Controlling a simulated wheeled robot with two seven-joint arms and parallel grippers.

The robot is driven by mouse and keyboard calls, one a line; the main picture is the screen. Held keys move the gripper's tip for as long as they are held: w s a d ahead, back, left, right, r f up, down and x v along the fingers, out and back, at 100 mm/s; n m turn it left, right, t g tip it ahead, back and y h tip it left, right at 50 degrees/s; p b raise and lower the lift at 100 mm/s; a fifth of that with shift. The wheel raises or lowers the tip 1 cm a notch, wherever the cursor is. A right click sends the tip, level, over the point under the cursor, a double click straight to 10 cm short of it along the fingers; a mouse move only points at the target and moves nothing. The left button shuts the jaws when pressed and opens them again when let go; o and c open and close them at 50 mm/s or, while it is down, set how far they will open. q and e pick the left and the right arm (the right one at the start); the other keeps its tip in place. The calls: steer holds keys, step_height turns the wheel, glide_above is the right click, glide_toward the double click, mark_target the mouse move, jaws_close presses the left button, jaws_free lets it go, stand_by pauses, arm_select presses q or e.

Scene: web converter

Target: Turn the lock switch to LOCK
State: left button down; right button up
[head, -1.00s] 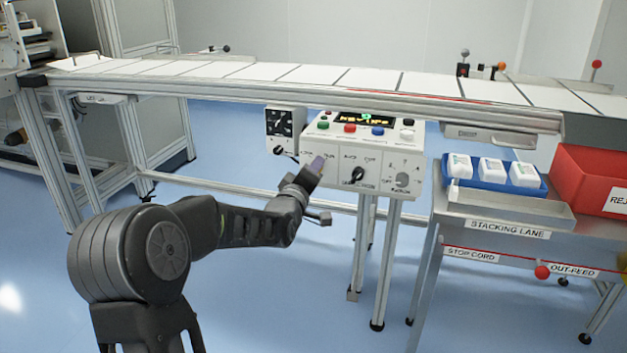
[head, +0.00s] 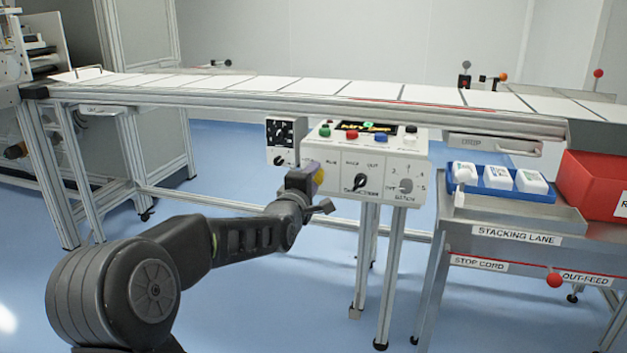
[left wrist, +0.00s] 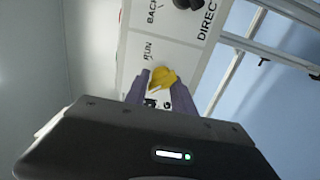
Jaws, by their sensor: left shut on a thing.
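The lock switch is a yellow knob (left wrist: 164,78) on the white panel, seen between my left fingers in the left wrist view. A bit of yellow (head: 320,176) also shows in the head view at my gripper's tip. My left gripper (left wrist: 160,90) is shut on the yellow knob, its purple-grey fingers on either side. The gripper also shows in the head view (head: 308,177), at the lower left of the control panel (head: 384,163). The word RUN reads beside the knob; the marking on its other side is partly hidden by the fingers. My right gripper is not in view.
A black direction knob (head: 361,181) and a grey batch dial (head: 405,186) sit right of the switch. Several coloured buttons line the panel's top. The conveyor (head: 300,100) runs behind and above. A stacking lane table (head: 515,238) stands at right.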

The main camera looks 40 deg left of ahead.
arm_select(q)
steer(key=shift+f, duration=0.25)
steer(key=c, duration=1.4)
jaws_free()
steer(key=o, duration=0.3)
steer(key=shift+r, duration=0.15)
steer(key=p+v, duration=0.1)
steer(key=v, duration=0.6)
steer(key=shift+s+d, duration=0.2)
steer(key=shift+s, duration=0.15)
